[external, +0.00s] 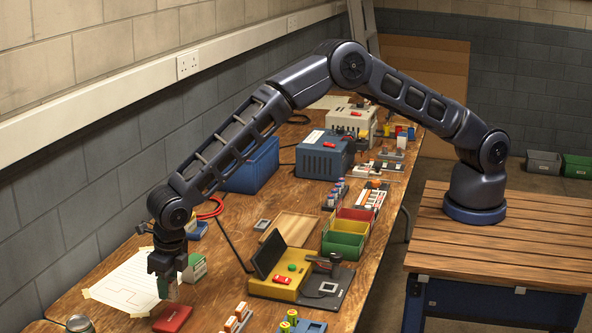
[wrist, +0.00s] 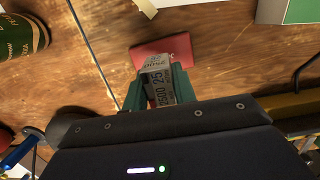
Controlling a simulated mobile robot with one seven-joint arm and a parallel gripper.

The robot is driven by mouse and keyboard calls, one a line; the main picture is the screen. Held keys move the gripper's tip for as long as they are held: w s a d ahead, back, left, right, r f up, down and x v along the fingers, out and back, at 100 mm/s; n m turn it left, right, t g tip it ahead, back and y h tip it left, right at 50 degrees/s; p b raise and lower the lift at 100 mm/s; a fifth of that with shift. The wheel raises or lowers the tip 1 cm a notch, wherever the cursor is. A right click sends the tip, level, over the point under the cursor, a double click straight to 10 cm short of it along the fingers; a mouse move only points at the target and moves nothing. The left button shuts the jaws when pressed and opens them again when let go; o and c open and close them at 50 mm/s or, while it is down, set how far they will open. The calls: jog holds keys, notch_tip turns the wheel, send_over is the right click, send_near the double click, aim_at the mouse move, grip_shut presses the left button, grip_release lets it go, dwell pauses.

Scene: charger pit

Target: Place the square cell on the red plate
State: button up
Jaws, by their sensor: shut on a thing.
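My gripper (wrist: 153,92) is shut on the square cell (wrist: 158,82), a pale grey block with dark printing, between its green fingertips. In the external view my gripper (external: 167,286) points down near the front left of the bench, with the cell mostly hidden by the fingers. The red plate (external: 172,319) lies flat on the bench just below and in front of the gripper. In the wrist view the red plate (wrist: 178,47) shows just beyond the cell, partly covered by it. The cell appears to be held above the plate; I cannot tell the exact gap.
A taped paper sheet (external: 122,284) lies left of the plate, and a green-and-white box (external: 194,268) stands behind it. A can (external: 79,324) is at the front left. A yellow device (external: 283,282) and blue holder (external: 303,326) stand to the right. Bare wood lies between.

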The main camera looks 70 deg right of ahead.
aim_at(170, 280)
jog(key=shift+f, duration=2.65)
jog(key=shift+f, duration=0.1)
jog(key=o, duration=1.1)
jog(key=shift+c, duration=0.2)
jog(key=r, duration=0.3)
jog(key=s+r, duration=0.1)
jog(key=r, duration=0.7)
jog(key=shift+s+r, duration=0.15)
jog(key=shift+s, duration=0.15)
jog(key=shift+r, duration=0.4)
